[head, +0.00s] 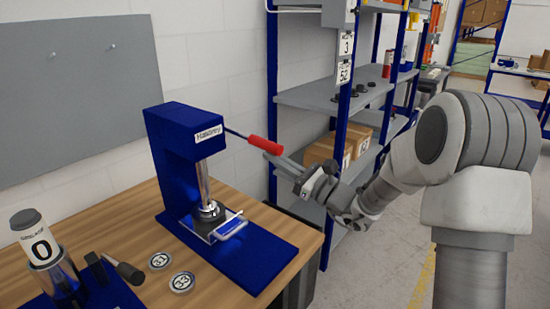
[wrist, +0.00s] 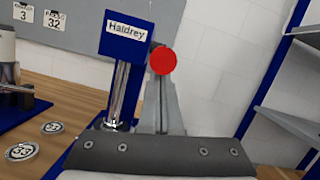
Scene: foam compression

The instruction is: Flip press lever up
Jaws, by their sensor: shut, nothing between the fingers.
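The blue press (head: 172,135) stands on the wooden table, with a chrome column and a small metal plate under its head. Its lever is a dark rod with a red handle (head: 265,145), sticking out to the right and slightly downward. In the wrist view the red handle end (wrist: 162,61) is seen end-on, just right of the blue press head (wrist: 125,35). My gripper (head: 272,157) is shut and empty, its fingertips just below the handle's outer end. The fingers (wrist: 163,95) also show beneath the handle in the wrist view. I cannot tell whether they touch it.
A shelf rack (head: 310,94) with boxes stands behind my arm. The space above the lever looks clear.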

